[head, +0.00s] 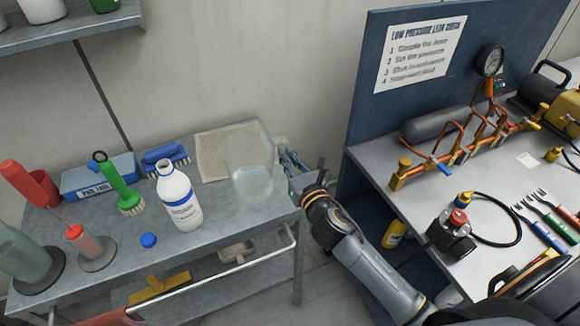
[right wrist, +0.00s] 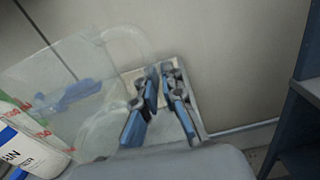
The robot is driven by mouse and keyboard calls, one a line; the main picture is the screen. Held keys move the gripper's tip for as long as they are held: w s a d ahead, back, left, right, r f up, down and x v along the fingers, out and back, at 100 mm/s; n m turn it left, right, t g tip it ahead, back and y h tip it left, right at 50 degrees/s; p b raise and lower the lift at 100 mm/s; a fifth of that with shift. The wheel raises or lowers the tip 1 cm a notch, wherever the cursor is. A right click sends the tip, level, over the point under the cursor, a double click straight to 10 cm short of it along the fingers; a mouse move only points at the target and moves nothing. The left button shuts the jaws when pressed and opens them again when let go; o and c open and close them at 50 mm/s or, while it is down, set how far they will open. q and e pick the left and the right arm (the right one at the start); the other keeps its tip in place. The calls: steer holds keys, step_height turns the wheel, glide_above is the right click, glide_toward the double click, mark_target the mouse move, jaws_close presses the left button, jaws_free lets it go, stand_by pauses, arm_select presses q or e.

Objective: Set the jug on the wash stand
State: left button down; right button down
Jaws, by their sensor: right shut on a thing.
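The jug (head: 250,178) is clear and see-through, and shows over the right end of the grey metal wash stand (head: 105,295). In the right wrist view the jug (right wrist: 95,70) fills much of the left side and carries red marks. My right gripper (head: 288,163) reaches in from the right at the jug's right side. Its blue-and-grey fingers (right wrist: 158,105) are shut on the jug, apparently at its handle. The jug looks upright; I cannot tell whether its base touches the top. My left gripper is not in view.
A white bottle (head: 179,197), a blue cap (head: 148,240), a green brush (head: 120,190), a blue brush (head: 165,157) and a beige cloth (head: 222,150) lie around the jug on the stand. A workbench (head: 500,255) with pipework stands to the right. Some front top surface is bare.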

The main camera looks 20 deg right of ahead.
steer(key=shift+w+d+f+b, duration=0.1)
steer(key=shift+d+f+b, duration=0.05)
steer(key=shift+f, duration=0.55)
steer(key=shift+w+d+f+b, duration=0.1)
steer(key=shift+w+d+f, duration=0.1)
steer(key=shift+f, duration=0.55)
steer(key=shift+w+d+f+b, duration=0.1)
steer(key=shift+d+f+b, duration=0.05)
steer(key=shift+f, duration=0.55)
steer(key=shift+f, duration=0.15)
steer(key=c, duration=1.5)
jaws_free()
steer(key=shift+o, duration=0.2)
steer(key=shift+s, duration=0.1)
